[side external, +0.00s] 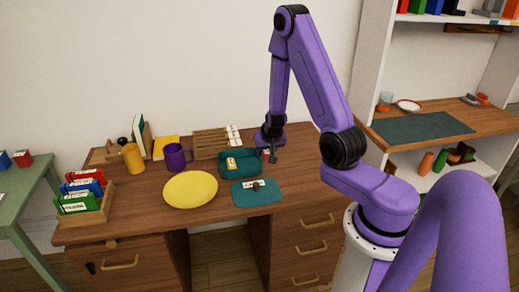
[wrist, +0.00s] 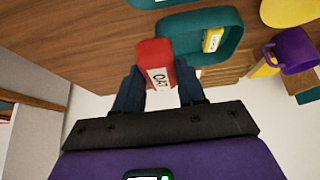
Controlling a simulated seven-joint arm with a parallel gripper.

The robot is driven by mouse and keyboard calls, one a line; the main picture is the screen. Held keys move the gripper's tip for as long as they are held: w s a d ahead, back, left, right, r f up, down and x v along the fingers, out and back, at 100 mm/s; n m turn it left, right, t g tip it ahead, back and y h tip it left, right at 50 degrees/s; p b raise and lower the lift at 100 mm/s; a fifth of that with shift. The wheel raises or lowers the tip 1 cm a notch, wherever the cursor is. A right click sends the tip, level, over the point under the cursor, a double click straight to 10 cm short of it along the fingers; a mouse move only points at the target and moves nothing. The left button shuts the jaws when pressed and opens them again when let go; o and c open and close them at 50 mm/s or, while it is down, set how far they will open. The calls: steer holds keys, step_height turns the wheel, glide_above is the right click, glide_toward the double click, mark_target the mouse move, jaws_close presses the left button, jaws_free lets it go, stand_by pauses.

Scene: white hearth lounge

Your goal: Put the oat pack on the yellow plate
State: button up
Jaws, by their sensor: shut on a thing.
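The oat pack (wrist: 153,53) is a red box with a white label reading OAT. My gripper (wrist: 157,82) is shut on it, one dark finger on each side, in the wrist view. In the side view my gripper (side external: 270,150) is at the back right of the desk, beside the teal bin, with a small bit of the red pack (side external: 266,155) showing. I cannot tell whether the pack touches the desk. The yellow plate (side external: 190,190) lies empty on the desk's front middle, left of my gripper; its edge shows at the wrist view's top right (wrist: 288,9).
The teal bin (side external: 250,164) holds a yellow pack (side external: 231,163) and stands between my gripper and the plate. A teal mat (side external: 270,196) with small items lies in front. A purple mug (side external: 175,157), orange cup (side external: 133,157) and wooden rack (side external: 207,146) stand behind the plate.

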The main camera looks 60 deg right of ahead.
steer(key=shift+s+a+r, duration=0.45)
steer(key=shift+s+a, duration=0.05)
steer(key=shift+s, duration=0.25)
steer(key=w+a+r+n+t+y, duration=0.1)
steer(key=w+a+n+y, duration=0.2)
steer(key=a+n, duration=0.45)
steer(key=w+a+n+y, duration=0.3)
steer(key=a+n, duration=0.3)
steer(key=a, duration=0.3)
glide_above(194, 190)
steer(key=s, duration=0.2)
steer(key=shift+y, duration=0.3)
steer(key=f, duration=0.9)
steer(key=shift+s+d+f, duration=0.1)
steer(key=shift+d+f, duration=0.15)
steer(key=shift+d, duration=0.1)
steer(key=shift+f, duration=1.65)
steer(key=shift+f, duration=0.4)
steer(key=o, duration=1)
steer(key=shift+o, duration=0.2)
